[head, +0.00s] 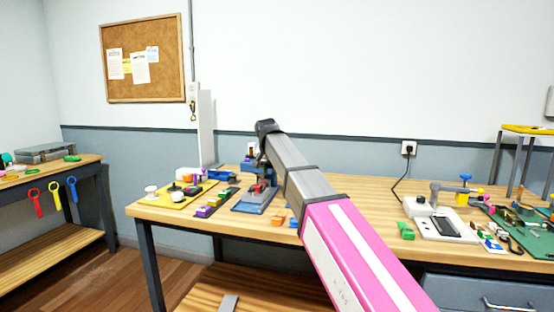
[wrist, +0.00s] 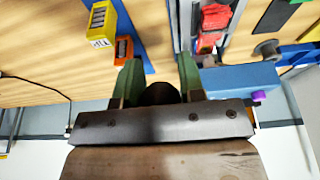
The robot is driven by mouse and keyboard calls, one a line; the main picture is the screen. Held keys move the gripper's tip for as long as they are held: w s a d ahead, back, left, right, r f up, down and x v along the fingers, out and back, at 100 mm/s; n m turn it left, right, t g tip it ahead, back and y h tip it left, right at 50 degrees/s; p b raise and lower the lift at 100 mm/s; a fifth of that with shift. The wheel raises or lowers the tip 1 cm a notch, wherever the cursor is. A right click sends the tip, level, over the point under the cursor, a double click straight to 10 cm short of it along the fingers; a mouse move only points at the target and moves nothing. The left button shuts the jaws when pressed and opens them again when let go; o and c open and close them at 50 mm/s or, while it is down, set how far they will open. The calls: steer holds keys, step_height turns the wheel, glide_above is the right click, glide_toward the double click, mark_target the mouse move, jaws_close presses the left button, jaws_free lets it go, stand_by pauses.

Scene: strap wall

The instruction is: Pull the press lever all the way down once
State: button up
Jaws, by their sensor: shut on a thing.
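The press shows in the head view as a blue base (head: 250,207) with a red part on it, partly hidden behind my arm. In the wrist view its blue body (wrist: 240,84) lies just right of my gripper, with red parts (wrist: 212,22) above. My gripper (wrist: 158,76) has its two green fingers on either side of a dark rounded grip (wrist: 160,93), which looks like the press lever's end. The fingers are shut on it. The rest of the lever is hidden. In the head view my fingers are hard to make out beside the press.
A yellow block (wrist: 101,24) and an orange block (wrist: 123,49) are near the fingers in the wrist view. In the head view, a yellow board (head: 178,196) stands left of the press. A white device (head: 440,222) and a green mat (head: 530,235) are at right.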

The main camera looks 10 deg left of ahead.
steer(key=shift+w+d+r, duration=0.1)
steer(key=shift+w+r, duration=0.2)
steer(key=shift+r, duration=0.6)
steer(key=shift+w+r, duration=0.3)
steer(key=shift+r, duration=0.55)
steer(key=o, duration=0.6)
steer(key=shift+o, duration=0.2)
steer(key=shift+v, duration=3.45)
steer(key=shift+s, duration=0.1)
